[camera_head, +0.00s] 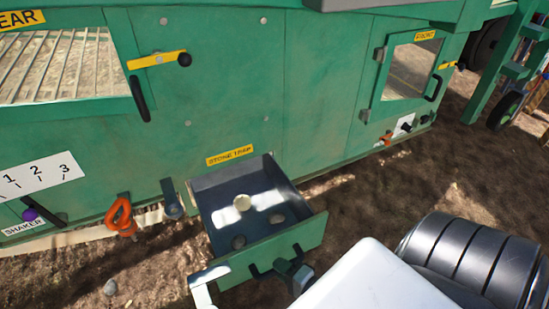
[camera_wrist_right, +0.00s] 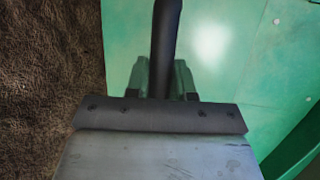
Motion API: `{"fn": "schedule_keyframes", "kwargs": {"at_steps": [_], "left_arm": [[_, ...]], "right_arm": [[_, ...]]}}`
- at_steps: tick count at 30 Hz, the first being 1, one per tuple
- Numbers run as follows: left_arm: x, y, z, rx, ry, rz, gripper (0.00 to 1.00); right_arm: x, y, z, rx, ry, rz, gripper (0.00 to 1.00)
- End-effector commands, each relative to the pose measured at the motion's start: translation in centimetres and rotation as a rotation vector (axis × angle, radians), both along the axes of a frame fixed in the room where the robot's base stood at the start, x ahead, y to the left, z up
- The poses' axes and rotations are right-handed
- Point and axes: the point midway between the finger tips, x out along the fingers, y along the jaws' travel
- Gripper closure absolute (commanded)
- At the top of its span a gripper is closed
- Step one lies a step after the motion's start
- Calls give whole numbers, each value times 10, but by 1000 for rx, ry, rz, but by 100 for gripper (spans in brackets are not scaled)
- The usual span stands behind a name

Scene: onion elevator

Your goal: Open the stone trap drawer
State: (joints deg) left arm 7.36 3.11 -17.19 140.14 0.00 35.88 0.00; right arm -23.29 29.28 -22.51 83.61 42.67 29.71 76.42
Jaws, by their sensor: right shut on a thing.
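The stone trap drawer (camera_head: 308,235) stands pulled out of the green machine under the yellow "STONE TRAP" label (camera_head: 230,155). Its dark inside shows a pale round thing and several stones. My right gripper (camera_head: 287,268) is at the drawer's green front, shut on its dark handle (camera_head: 255,271). In the right wrist view, the dark handle bar (camera_wrist_right: 166,40) runs between the fingers of my right gripper (camera_wrist_right: 162,78), with the green front behind it. The fingers partly hide the handle.
An orange hook-shaped part (camera_head: 121,217) and a dark latch (camera_head: 172,200) are left of the drawer. A windowed door (camera_head: 408,70) marked "FRONT" is at upper right. Bare soil (camera_head: 365,195) lies right of the drawer, and a small stone (camera_head: 110,287) lies at lower left.

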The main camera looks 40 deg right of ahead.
Motion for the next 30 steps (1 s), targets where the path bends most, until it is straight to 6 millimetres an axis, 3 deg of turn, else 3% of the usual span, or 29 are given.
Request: {"fn": "schedule_keyframes", "kwargs": {"at_steps": [6, 17, 18, 22, 23, 30], "left_arm": [[1, 0, -2, -1, 13, -1, 51], [0, 0, -3, -1, 13, -1, 51], [0, 0, -3, -1, 13, -1, 51], [0, 0, -3, -1, 13, -1, 51], [0, 0, -3, -1, 13, -1, 51], [0, 0, -2, -1, 13, -2, 51]], "right_arm": [[-13, 3, 0, 0, 1, 0, 100], [-14, 3, -1, -1, 1, 0, 100], [-14, 3, -1, -1, 1, 0, 75], [-13, 3, -1, -1, 0, 0, 55], [-13, 3, -1, -1, 0, 0, 52], [-13, 3, 0, 0, 0, 0, 52]]}}
